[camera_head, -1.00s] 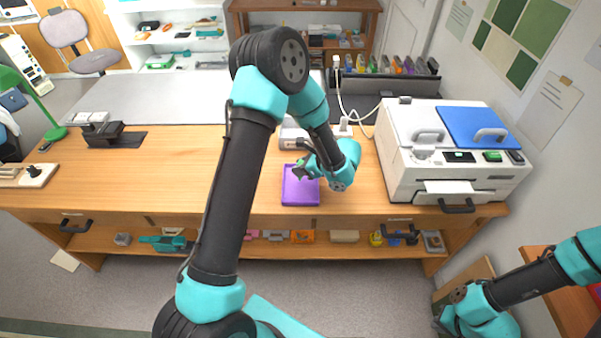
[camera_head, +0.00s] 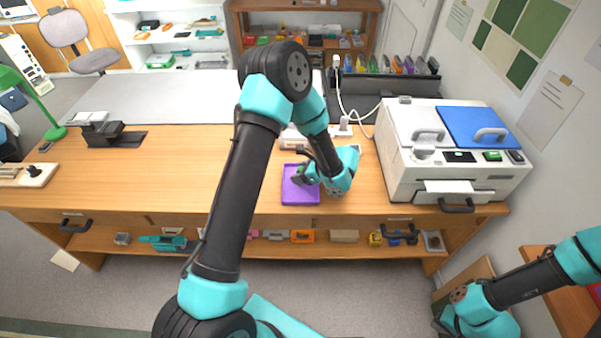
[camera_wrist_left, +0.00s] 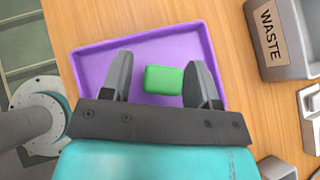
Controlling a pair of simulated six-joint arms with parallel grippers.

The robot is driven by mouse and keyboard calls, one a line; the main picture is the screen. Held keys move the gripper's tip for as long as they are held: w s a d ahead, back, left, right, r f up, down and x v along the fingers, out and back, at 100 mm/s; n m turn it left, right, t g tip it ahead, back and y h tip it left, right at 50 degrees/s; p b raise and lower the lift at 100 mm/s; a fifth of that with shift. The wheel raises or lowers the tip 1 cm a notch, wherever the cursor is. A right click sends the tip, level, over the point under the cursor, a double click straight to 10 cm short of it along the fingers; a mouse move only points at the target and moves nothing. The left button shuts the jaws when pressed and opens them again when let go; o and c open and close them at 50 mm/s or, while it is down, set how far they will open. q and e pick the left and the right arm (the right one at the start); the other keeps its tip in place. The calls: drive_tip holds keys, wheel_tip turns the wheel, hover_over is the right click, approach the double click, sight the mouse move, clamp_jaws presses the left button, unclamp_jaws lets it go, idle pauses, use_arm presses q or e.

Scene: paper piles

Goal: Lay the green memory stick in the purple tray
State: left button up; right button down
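The purple tray (camera_head: 287,199) lies on the wooden desk, and its rim and floor also show in the left wrist view (camera_wrist_left: 91,66). The green memory stick (camera_wrist_left: 163,80) appears over the tray's floor, between the two fingers of my left gripper (camera_wrist_left: 160,80). A gap shows between the stick and the left finger; the right finger is at or very near its other side. The fingers are apart. Whether the stick rests on the tray floor is hard to tell. In the head view my left gripper (camera_head: 303,178) is over the tray. My right gripper (camera_head: 443,322) is low at the right, its fingers unclear.
A grey box labelled WASTE (camera_wrist_left: 285,50) stands beside the tray. A white printer (camera_head: 445,165) with a blue lid is at the desk's right. A black stand (camera_head: 118,136) is at the left.

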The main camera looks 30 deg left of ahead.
use_arm(q)
drive_tip(key=shift+r, duration=0.15)
drive_tip(key=v, duration=1.2)
drive_tip(key=shift+a, duration=0.1)
idle(0.5)
drive_tip(key=s+f+g+h, duration=0.1)
drive_tip(key=s, duration=0.1)
drive_tip(key=s+a+f+g+h, duration=0.1)
drive_tip(key=s+f, duration=0.1)
drive_tip(key=s, duration=0.1)
drive_tip(key=s+f+h, duration=0.1)
drive_tip(key=s+f, duration=0.1)
drive_tip(key=shift+s+a+f+g, duration=0.2)
drive_tip(key=shift+s+a+g, duration=0.15)
drive_tip(key=shift+s+g, duration=0.05)
drive_tip(key=s+d+f+n+t+h, duration=0.2)
drive_tip(key=s+f+n+h, duration=0.3)
drive_tip(key=n, duration=0.4)
drive_tip(key=s+d+f+n+t+h, duration=0.1)
drive_tip(key=s+f+n+t+h, duration=0.1)
drive_tip(key=s+f+n+h, duration=0.4)
wheel_tip(320, 180, down, 3)
drive_tip(key=s+n, duration=0.2)
drive_tip(key=n, duration=0.1)
drive_tip(key=shift+d+t, duration=0.4)
